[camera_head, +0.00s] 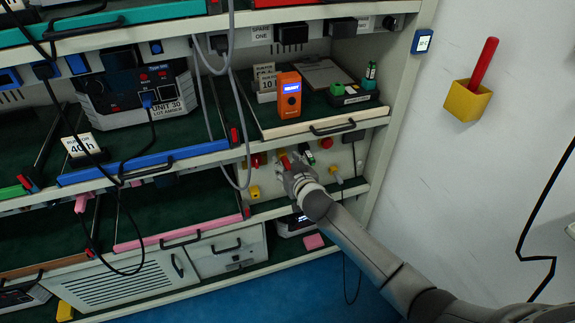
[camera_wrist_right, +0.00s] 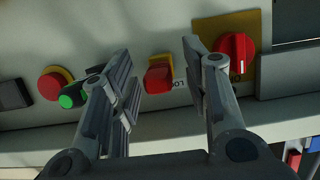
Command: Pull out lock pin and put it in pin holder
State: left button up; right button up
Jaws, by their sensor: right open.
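In the right wrist view, a red block-shaped handle (camera_wrist_right: 158,75) sticks out of the pale panel beside a partly hidden label that seems to read LOCK; it appears to be the lock pin. My right gripper (camera_wrist_right: 163,68) is open, with one finger on each side of this handle and visible gaps. In the head view, my right gripper (camera_head: 291,170) is at the panel below the orange device's shelf. A yellow holder (camera_head: 466,101) with a red rod in it is on the right wall; I cannot tell whether it is the pin holder. My left gripper is out of view.
The panel also has a red rotary knob (camera_wrist_right: 235,55) on a yellow plate, a green button (camera_wrist_right: 70,96) and a red button (camera_wrist_right: 53,84), close to the fingers. A shelf (camera_head: 320,128) with an orange handheld device (camera_head: 288,95) is above. Cables (camera_head: 229,130) hang to the left.

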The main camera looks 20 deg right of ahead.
jog(key=shift+c, duration=0.2)
grip_shut()
dwell(0.3)
